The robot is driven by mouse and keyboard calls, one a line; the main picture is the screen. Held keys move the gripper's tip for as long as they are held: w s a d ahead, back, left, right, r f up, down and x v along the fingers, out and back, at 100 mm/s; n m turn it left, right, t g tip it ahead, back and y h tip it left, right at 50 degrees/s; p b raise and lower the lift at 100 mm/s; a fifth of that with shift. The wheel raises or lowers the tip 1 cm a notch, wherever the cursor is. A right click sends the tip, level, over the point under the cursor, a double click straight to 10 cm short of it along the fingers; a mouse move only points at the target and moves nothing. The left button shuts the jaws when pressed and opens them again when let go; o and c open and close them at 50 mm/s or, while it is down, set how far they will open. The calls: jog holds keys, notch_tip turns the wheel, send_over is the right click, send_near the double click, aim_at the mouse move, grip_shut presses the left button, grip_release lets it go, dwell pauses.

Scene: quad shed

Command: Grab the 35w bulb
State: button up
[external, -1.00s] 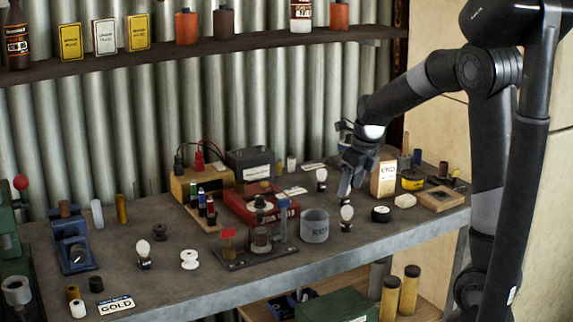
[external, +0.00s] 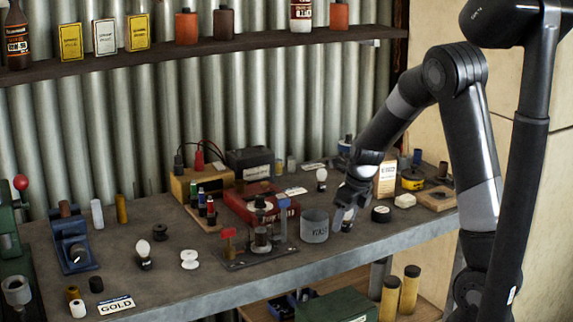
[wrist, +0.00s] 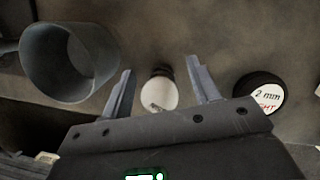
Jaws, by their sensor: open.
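In the wrist view a white bulb (wrist: 159,92) with a dark base lies between the two fingers of my gripper (wrist: 160,88). The fingers are open, one on each side of the bulb, with a gap on both sides. Small print shows on the bulb but is too small to read. In the external view my gripper (external: 343,217) is low over the bench, and it mostly hides this bulb. Two other white bulbs with dark bases stand on the bench, one at the back (external: 321,178) and one at the left (external: 143,250). Their labels cannot be read.
A grey metal cup (external: 315,228) stands just left of my gripper. A cream box (external: 385,180) and a red case (external: 250,203) are nearby.

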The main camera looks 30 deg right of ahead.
jog(key=c, duration=1.1)
jog(key=shift+r, duration=0.1)
